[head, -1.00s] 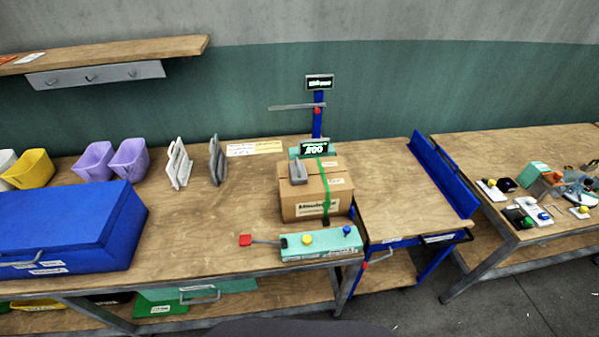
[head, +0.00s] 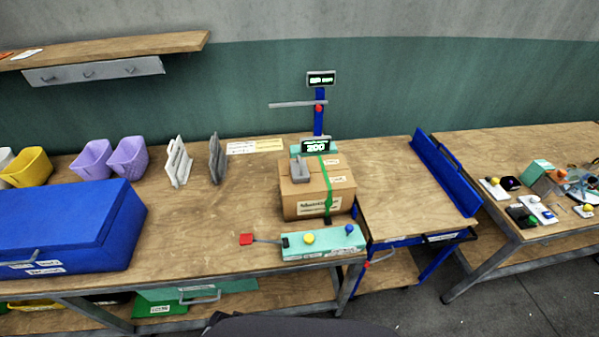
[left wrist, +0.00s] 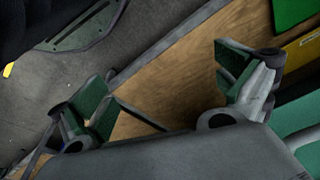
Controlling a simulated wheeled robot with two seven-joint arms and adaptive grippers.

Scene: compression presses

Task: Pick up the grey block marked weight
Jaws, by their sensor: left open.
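A small grey block (head: 299,170) sits on top of a closed cardboard box (head: 303,206). Any marking on the block is too small to read. A green strap runs over the box just right of the block. My left gripper (left wrist: 168,92) shows only in the left wrist view, with its green-padded fingers spread wide and nothing between them. Bare wood lies behind its fingers, and the block is not in that view. My right gripper is in neither view.
The box stands on a wooden bench (head: 215,225) before a post with displays (head: 320,110). A teal button panel (head: 322,243) with a red-ended lever is in front. Grey upright racks (head: 216,158) and a blue chest (head: 60,225) are left. Bench between chest and box is clear.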

